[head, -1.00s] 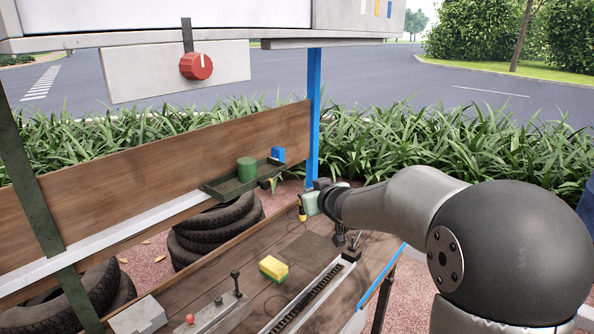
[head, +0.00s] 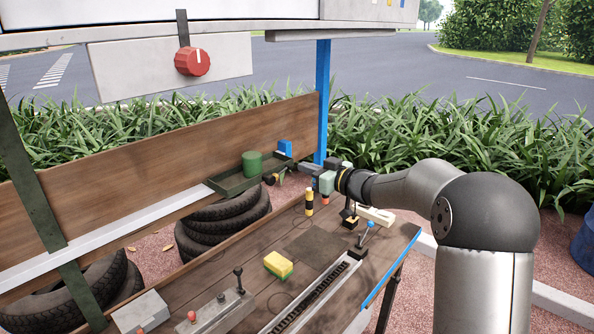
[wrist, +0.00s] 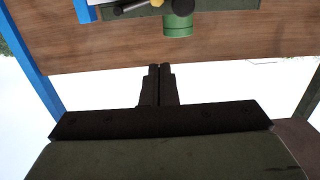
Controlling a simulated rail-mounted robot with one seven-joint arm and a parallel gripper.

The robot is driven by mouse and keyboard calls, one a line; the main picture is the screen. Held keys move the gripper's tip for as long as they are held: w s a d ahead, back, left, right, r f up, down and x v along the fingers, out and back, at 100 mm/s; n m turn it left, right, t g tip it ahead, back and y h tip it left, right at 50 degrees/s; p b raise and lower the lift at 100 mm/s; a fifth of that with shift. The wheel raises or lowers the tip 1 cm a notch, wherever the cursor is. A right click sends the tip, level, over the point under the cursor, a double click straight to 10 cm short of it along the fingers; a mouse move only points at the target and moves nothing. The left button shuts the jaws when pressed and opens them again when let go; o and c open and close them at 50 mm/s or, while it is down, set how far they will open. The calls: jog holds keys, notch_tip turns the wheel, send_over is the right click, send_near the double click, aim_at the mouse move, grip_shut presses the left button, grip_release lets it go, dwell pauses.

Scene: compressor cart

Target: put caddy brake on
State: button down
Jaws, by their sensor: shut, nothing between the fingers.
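The caddy is a dark green tray (head: 232,184) on the white rail along the wooden backboard, holding a green cylinder (head: 252,164). At its right end are a black knob (head: 269,179) and a small yellow part (head: 281,177); I cannot tell the brake's setting. My gripper (head: 303,168) is shut and empty, just right of the tray near the blue post. Its closed fingers (wrist: 160,70) point towards the backboard, apart from the knob.
A blue block (head: 285,147) is at the tray's back right. The blue post (head: 322,100) stands close behind my gripper. Below, the bench (head: 245,290) bears a yellow-green sponge (head: 278,265), a black-and-yellow upright piece (head: 309,202) and a blue-topped lever (head: 368,228).

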aim_at(273, 169)
jog(key=shift+w+a+f+p, duration=0.4)
jog(key=shift+w+a+f, duration=0.35)
jog(key=shift+w+a, duration=0.4)
jog(key=shift+w+a+f+p, duration=0.4)
jog(key=shift+w+a+f, duration=0.45)
jog(key=shift+a, duration=0.45)
jog(key=shift+w+a+f+p, duration=0.4)
jog(key=shift+w+a+f, duration=0.2)
jog(key=shift+w+a, duration=0.6)
